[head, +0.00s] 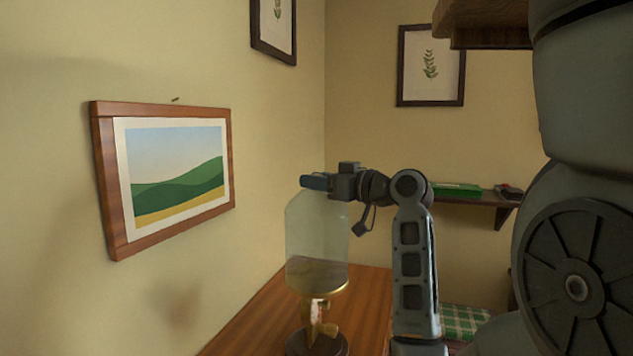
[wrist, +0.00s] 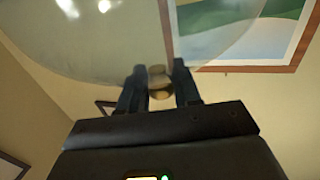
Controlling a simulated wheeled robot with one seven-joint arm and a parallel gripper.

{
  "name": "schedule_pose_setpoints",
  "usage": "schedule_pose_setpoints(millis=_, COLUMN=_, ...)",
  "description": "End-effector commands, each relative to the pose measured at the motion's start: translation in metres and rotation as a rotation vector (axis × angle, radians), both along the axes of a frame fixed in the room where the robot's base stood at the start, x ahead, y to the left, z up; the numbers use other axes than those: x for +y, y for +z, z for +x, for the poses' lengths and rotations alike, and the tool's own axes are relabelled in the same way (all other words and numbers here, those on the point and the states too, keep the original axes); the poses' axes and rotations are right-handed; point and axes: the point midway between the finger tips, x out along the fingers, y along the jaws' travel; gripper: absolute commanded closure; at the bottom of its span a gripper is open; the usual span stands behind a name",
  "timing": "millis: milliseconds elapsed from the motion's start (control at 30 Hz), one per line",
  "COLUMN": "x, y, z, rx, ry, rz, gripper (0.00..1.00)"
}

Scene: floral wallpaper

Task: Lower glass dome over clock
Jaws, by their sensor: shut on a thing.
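The glass dome (head: 317,235) is clear and upright in the head view, with a gold-coloured rim at its lower edge. My gripper (head: 316,182) is at the dome's top, shut on its knob. In the wrist view my gripper's fingers (wrist: 159,88) stand on either side of the round brass-coloured knob (wrist: 160,84), and the dome's curved glass (wrist: 130,35) fills the area beyond. The clock (head: 322,318) is below the dome, gold-coloured parts on a dark round base (head: 317,343). The dome's rim overlaps the clock's upper part in the picture; exact centring is hard to tell.
The wooden table (head: 262,318) runs along the wall under the clock. A framed landscape (head: 172,178) hangs on the left wall. A shelf (head: 480,197) with a green item (head: 457,189) is at the back right. Green checked cloth (head: 462,322) lies at the lower right.

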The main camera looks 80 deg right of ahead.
Motion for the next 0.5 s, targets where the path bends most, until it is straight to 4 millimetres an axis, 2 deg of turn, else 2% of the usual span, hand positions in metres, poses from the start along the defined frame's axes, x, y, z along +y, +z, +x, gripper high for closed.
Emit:
schedule_pose_setpoints(millis=267, x=0.000, y=0.000, z=0.000, rx=-0.001, ry=0.000, rz=-0.001, gripper=1.00)
schedule_pose_setpoints(millis=500, x=0.000, y=-0.011, z=0.000, rx=-0.001, ry=0.000, rz=-0.001, gripper=1.00)
